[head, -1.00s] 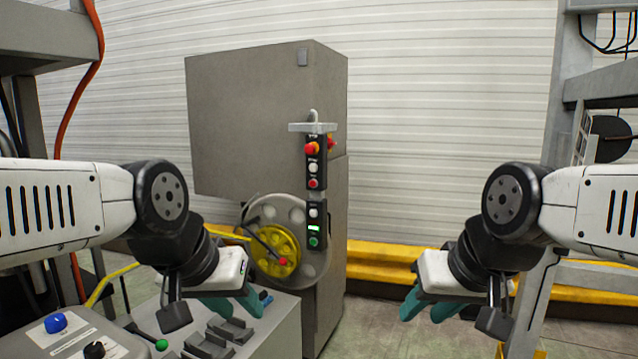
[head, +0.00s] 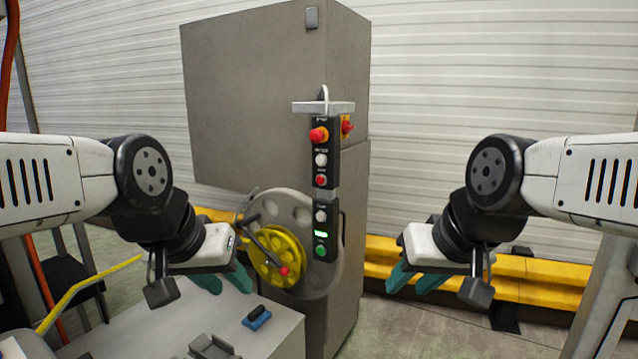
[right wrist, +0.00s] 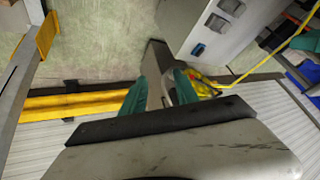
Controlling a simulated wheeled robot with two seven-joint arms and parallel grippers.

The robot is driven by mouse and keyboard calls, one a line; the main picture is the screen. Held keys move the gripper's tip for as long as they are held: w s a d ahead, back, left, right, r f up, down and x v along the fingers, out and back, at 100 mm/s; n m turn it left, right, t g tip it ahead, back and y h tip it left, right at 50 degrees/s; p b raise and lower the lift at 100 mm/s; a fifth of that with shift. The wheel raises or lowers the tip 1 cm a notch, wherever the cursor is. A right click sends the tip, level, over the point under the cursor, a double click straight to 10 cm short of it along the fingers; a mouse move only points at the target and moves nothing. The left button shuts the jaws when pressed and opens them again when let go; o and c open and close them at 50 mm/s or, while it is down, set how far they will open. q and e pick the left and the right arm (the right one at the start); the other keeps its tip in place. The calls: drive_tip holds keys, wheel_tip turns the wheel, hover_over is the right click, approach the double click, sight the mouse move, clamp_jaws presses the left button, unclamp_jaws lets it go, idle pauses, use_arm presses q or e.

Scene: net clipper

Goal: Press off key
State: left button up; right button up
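A black control panel (head: 323,190) hangs upright on the side of the grey cabinet (head: 250,100). From top to bottom it carries a red mushroom button (head: 318,135), a white button (head: 321,160), a small red button (head: 320,181), another white button (head: 321,216), a lit green indicator and a green button (head: 320,252). The labels are too small to read. My left gripper (head: 226,281), with teal fingers, is open and empty, low and left of the panel. My right gripper (head: 414,282) is open and empty, low and right of it; its parted fingers also show in the right wrist view (right wrist: 160,92). Neither touches the panel.
A yellow reel (head: 276,258) with a crank sits on the cabinet left of the panel. A grey bench (head: 270,335) with a blue-based item (head: 257,317) stands in front. Yellow barriers (head: 540,285) run along the wall. Floor is free right of the cabinet.

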drive_tip(key=shift+w, duration=0.3)
drive_tip(key=shift+c, duration=0.3)
clamp_jaws()
idle(1.2)
